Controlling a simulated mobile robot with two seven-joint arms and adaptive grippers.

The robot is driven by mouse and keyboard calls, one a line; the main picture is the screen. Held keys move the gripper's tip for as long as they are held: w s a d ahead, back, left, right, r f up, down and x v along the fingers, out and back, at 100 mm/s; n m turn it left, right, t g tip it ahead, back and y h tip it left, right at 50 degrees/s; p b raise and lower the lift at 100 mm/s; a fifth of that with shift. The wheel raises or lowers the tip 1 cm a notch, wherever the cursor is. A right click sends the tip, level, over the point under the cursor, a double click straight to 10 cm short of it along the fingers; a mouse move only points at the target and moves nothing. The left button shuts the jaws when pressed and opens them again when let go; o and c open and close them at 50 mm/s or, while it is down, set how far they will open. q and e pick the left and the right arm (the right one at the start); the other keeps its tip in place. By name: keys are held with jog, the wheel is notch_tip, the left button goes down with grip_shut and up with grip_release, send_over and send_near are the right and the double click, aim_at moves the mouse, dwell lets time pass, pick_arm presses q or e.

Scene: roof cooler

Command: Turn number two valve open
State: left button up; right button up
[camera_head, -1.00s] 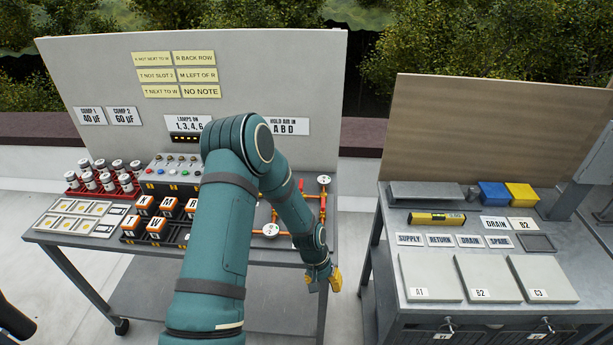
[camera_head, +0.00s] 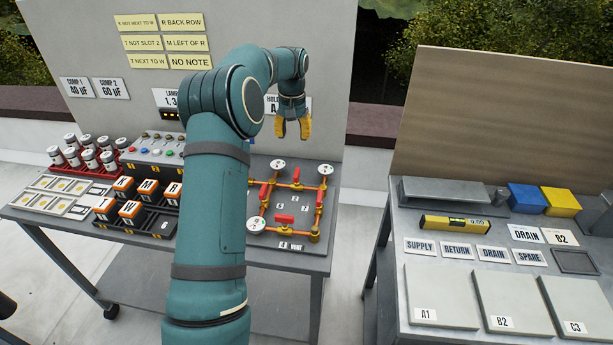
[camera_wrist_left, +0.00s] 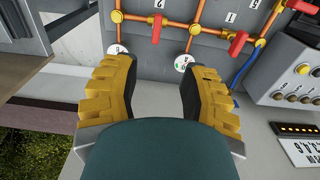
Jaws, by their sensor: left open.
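A manifold of orange pipes (camera_head: 277,187) with red valve handles and round white gauges lies on the left bench. Red handles show at its left (camera_head: 264,195), front (camera_head: 285,218) and right (camera_head: 320,200). My left gripper (camera_head: 293,132) is open and empty, raised above and behind the manifold. In the left wrist view its yellow fingers (camera_wrist_left: 158,72) are spread, with red handles (camera_wrist_left: 157,28) (camera_wrist_left: 238,42) and a gauge (camera_wrist_left: 183,62) beyond them. My right gripper is out of view.
A control box (camera_head: 155,150), red rack of cans (camera_head: 88,160) and black tray of lettered blocks (camera_head: 160,222) stand left of the manifold. A notice panel (camera_head: 240,60) rises behind. A second bench (camera_head: 395,240) stands right, across a gap.

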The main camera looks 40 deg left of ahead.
aim_at(296, 172)
pick_arm(q)
jog(key=f, duration=0.5)
jog(key=f+b, duration=0.1)
jog(key=f, duration=0.4)
jog(key=f+b, duration=0.1)
jog(key=f, duration=0.4)
jog(key=shift+w, duration=0.4)
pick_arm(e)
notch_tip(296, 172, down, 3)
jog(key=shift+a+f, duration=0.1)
pick_arm(q)
grip_shut()
